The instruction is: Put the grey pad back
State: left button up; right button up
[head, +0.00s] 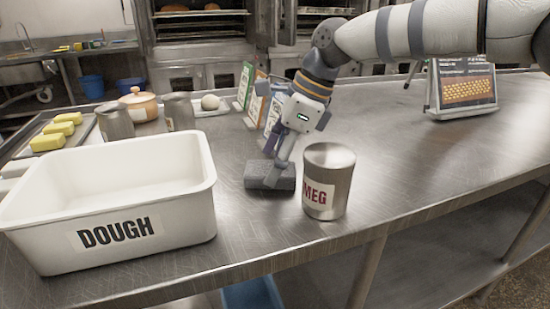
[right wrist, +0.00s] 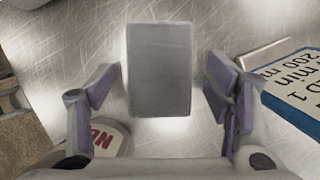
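The grey pad (head: 256,178) is a small block lying on the steel counter, between the dough tub and the NUTMEG tin. It also shows in the right wrist view (right wrist: 160,70), ahead of the fingers. My right gripper (head: 278,174) points down at the pad. In the right wrist view its two purple-padded fingers (right wrist: 162,92) are apart, one on each side of the pad, with bare counter showing between each finger and the pad. How high the fingertips are above the counter I cannot tell. My left gripper is not in view.
The NUTMEG tin (head: 328,180) stands close right of the pad. The white DOUGH tub (head: 185,215) is on the left. Upright cards (head: 246,88) stand behind my gripper. Tins (head: 115,121), a lidded pot (head: 140,103) and a display (head: 465,108) are farther off. The counter's right side is clear.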

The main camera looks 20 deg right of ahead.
jog(key=shift+r, duration=0.1)
jog(key=v, duration=1.2)
